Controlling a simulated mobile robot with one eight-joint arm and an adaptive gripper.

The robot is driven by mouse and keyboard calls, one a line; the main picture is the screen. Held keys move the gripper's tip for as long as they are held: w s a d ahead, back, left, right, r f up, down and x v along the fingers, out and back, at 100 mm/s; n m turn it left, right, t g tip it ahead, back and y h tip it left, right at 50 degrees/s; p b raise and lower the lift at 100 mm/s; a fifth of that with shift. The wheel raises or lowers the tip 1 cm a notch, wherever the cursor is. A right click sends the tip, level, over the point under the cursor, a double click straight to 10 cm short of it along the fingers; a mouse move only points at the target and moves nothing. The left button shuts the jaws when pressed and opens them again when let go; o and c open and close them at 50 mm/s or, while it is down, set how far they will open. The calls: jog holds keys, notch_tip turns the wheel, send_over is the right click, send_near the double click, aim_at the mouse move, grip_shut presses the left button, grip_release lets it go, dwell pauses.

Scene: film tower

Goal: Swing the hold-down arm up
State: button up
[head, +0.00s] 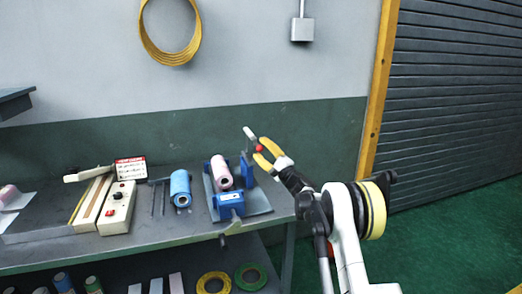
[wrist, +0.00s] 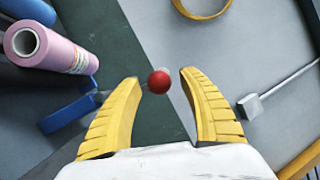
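The hold-down arm's red ball knob (head: 260,149) shows beside a blue upright (head: 247,170) at the right end of a blue holder. A pale grey piece (head: 249,133) sits just above the knob. The holder carries a pink roll (head: 221,172). My gripper (head: 264,153) is open at the knob, with its yellow fingers reaching in from the right. In the wrist view, the red knob (wrist: 159,82) appears between the open fingertips, with gaps on both sides. A thin grey rod runs from it towards the blue upright (wrist: 70,114). The fingers partly hide the rod.
A blue roll (head: 180,188) and a beige device with a red button (head: 117,207) stand left on the grey bench (head: 150,228). A red-and-white sign (head: 130,168) stands behind. The wall behind the bench carries a yellow coil (head: 170,58) and a grey box (head: 302,29).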

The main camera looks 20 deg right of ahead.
jog(key=v, duration=1.2)
jog(key=s+a+r+n+g+y, duration=0.1)
jog(key=s+a+r+n+g, duration=0.2)
jog(key=a, duration=0.4)
jog(key=s+a+r+n+g, duration=0.2)
jog(key=s+a+r+n, duration=0.15)
jog(key=a, duration=0.25)
jog(key=s+a+n+g+h, duration=0.1)
jog(key=s+a+n+g, duration=0.25)
jog(key=s+a, duration=0.55)
jog(key=s+d+f+n+g+h, duration=0.1)
jog(key=s+d+f+n+h, duration=0.1)
jog(key=s, duration=0.8)
jog(key=s+d+f+n+g+h, duration=0.1)
jog(key=s+f+n+g+h, duration=0.1)
jog(key=s, duration=0.9)
jog(key=s+d+f+n+g+h, duration=0.1)
jog(key=s+d+f+n+h, duration=0.1)
jog(key=s, duration=0.8)
notch_tip(320, 180, down, 2)
jog(key=shift+s+d+f+h, duration=0.2)
jog(key=shift+s+d+h, duration=0.2)
jog(key=shift+h, duration=0.4)
